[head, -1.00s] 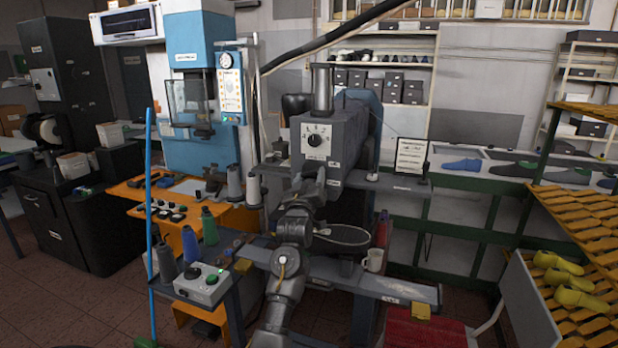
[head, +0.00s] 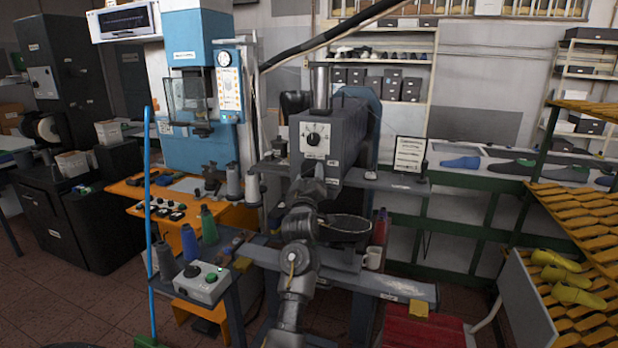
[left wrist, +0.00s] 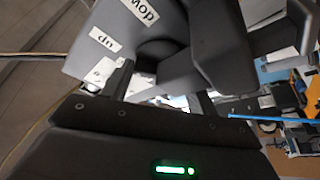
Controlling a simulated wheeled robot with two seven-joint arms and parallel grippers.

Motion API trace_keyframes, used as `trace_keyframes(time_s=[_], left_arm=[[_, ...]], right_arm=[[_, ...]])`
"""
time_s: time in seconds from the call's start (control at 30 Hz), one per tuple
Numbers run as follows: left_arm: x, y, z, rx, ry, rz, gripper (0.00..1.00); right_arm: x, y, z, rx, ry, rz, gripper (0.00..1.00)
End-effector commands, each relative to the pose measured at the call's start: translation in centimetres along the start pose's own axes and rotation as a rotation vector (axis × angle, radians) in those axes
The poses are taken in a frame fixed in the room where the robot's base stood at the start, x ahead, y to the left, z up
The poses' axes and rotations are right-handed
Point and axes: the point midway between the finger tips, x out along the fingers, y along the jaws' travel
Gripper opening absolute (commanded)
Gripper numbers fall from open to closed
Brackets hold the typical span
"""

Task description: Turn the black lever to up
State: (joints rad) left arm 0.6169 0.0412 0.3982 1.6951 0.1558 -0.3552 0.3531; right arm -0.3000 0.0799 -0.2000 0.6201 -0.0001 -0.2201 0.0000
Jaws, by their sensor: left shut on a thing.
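The grey machine head (head: 330,150) with a round dial stands in the middle of the head view. My left gripper (head: 313,180) is at its lower front, and my own wrist hides most of the spot. The lever's exact angle is hard to tell. My right gripper does not show.
A control box (head: 201,284) and thread cones (head: 209,227) stand at the lower left. A blue pole (head: 149,220) stands left.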

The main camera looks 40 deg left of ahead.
Motion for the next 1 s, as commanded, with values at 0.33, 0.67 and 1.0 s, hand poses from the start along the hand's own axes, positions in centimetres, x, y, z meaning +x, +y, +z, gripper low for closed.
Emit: trace_keyframes(time_s=[0.33,0.67,1.0], left_arm=[[0.0,0.0,0.0,-0.001,0.000,0.000,0.67],[-4.0,-0.2,0.4,-0.002,0.000,0.001,0.67],[-9.8,0.0,0.2,-0.002,0.000,0.001,0.67]], right_arm=[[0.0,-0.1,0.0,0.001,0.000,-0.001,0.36],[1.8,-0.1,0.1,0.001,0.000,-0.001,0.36],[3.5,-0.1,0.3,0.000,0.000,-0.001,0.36]])
